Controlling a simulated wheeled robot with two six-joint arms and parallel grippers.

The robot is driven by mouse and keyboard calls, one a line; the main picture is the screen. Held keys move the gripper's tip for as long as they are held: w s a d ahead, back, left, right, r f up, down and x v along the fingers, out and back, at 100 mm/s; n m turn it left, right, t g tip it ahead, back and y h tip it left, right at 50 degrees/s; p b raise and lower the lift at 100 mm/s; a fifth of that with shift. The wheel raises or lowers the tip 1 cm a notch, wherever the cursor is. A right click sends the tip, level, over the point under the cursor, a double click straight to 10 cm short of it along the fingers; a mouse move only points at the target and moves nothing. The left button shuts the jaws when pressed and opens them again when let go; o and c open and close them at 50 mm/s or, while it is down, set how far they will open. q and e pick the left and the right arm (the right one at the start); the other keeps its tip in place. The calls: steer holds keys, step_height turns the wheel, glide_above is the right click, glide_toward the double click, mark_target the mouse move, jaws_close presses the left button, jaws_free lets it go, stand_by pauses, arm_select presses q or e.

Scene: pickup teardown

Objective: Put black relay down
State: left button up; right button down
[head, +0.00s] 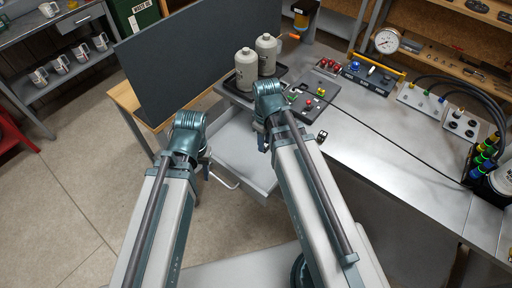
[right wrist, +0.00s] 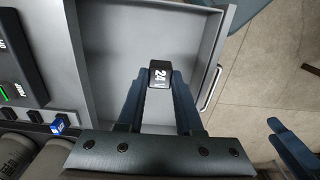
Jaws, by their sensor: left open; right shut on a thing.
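The black relay (right wrist: 160,73), marked "24V" in white, is held between the fingertips of my right gripper (right wrist: 160,85). In the right wrist view it is over the inside of an open, pale grey drawer (right wrist: 120,45). I cannot tell its height above the drawer floor. In the head view the drawer (head: 236,150) sticks out below the bench, and my right gripper (head: 263,145) is over its right part, largely hidden by my own arm. My left gripper (head: 205,168) is open and empty beside the drawer's left side.
A dark upright panel (head: 185,60) stands behind the drawer. Several small blocks (right wrist: 60,122) sit near the drawer's left edge in the wrist view.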

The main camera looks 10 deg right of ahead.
arm_select(q)
step_height(320, 180, down, 8)
steer(key=b, duration=0.7)
steer(key=shift+b, duration=0.3)
arm_select(e)
steer(key=s+a+f, duration=0.3)
steer(key=s+f, duration=0.1)
steer(key=f, duration=0.4)
steer(key=shift+w, duration=0.1)
